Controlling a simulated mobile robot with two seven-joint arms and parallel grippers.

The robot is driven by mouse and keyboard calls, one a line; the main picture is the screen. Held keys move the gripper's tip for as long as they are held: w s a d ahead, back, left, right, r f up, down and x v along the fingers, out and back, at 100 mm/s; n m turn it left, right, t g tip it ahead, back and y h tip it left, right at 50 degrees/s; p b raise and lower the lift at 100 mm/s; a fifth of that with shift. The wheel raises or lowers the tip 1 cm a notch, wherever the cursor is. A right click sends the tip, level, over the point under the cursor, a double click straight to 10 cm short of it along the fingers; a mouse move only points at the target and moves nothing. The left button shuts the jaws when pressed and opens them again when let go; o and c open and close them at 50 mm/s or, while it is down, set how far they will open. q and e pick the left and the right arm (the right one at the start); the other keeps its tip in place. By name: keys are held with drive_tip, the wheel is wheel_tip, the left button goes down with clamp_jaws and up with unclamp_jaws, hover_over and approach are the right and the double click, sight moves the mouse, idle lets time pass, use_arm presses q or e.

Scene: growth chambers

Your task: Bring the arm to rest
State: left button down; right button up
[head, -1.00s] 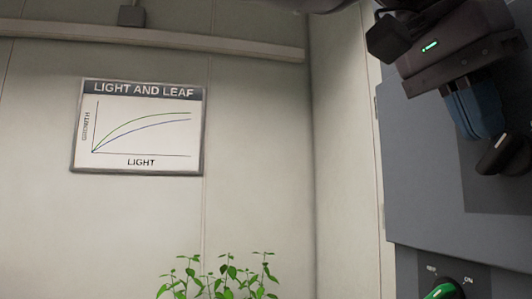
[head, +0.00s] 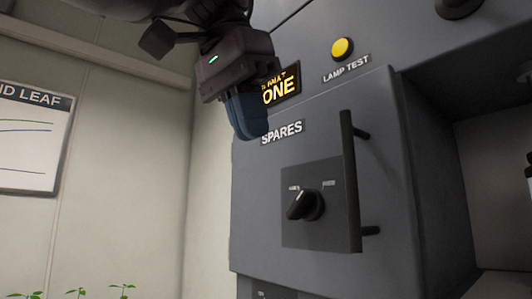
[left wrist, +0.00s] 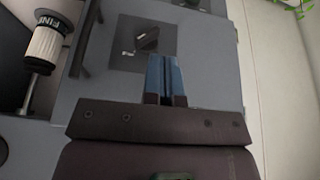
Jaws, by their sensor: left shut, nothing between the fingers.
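My left gripper (head: 252,128) comes down from the top in the head view, its blue fingers shut and empty. It is in front of the grey cabinet, by the SPARES label (head: 282,133), up and left of the black rotary knob (head: 305,205). In the left wrist view the blue fingers (left wrist: 166,78) lie side by side, with the knob (left wrist: 147,38) beyond their tips. The fingers look apart from the knob. My right gripper is in neither view.
The SPARES door (head: 265,230) is closed and has a dark vertical bar handle (head: 350,180). A yellow LAMP TEST button (head: 342,49) and a partly hidden amber display (head: 280,88) are above. An open recess (head: 490,180) is at right. A knob marked FINE (left wrist: 46,45) shows in the left wrist view.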

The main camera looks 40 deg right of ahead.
use_arm(q)
drive_tip(key=v, duration=0.4)
drive_tip(key=shift+s, duration=0.1)
